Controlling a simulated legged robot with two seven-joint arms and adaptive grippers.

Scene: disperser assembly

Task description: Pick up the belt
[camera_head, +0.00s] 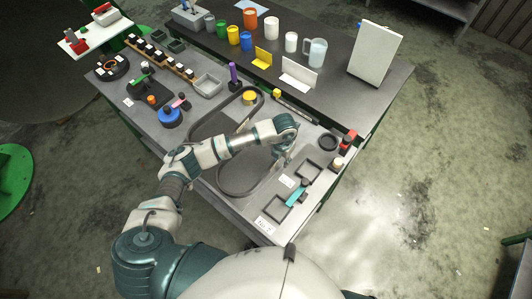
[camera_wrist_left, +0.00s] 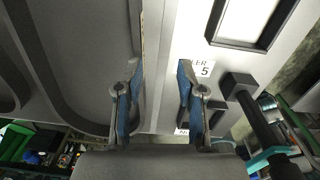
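I cannot tell for certain which thing is the belt. A black ring (camera_head: 328,142) lies on the right part of the workbench, in the head view. A dark rounded tray (camera_head: 236,183) with a raised rim lies under my left forearm. My left gripper (camera_head: 281,160) points down near the tray's right end. In the left wrist view the left gripper (camera_wrist_left: 158,105) has its two blue fingers well apart, with nothing seen between them. The tray (camera_wrist_left: 85,60) is on the left there and the light bench top on the right. My right gripper is not in view.
A teal-handled tool (camera_head: 296,195) lies by square black frames (camera_head: 307,170) at the bench's near right. A purple upright piece (camera_head: 233,74) and a yellow cylinder (camera_head: 249,97) stand farther back. Cups, a jug (camera_head: 314,52) and a white panel (camera_head: 375,52) fill the rear bench.

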